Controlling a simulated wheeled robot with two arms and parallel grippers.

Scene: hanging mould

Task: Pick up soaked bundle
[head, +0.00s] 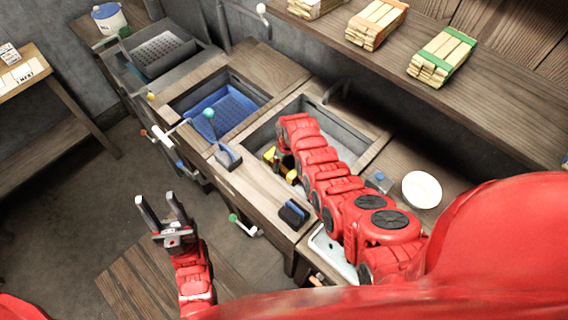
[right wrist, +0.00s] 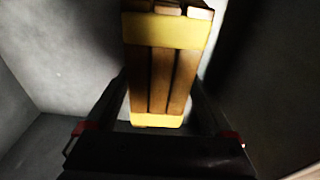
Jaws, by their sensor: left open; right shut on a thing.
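The soaked bundle (right wrist: 162,75) is a stack of brown wooden slats with yellow bands, seen close in the right wrist view between the fingers of my right gripper (right wrist: 165,110). In the head view, yellow parts of the bundle (head: 270,155) show at the end of my right arm, inside the grey sink basin (head: 262,140). My right gripper is shut on it, and my arm hides much of it. My left gripper (head: 162,205) is open and empty, above the floor in front of the counter.
A second basin with a blue rack (head: 225,108) lies to the left. Other bundles, one with a green band (head: 442,57), lie on the shelf (head: 500,95). A white bowl (head: 422,190) and a dark-blue block (head: 293,213) stand on the counter.

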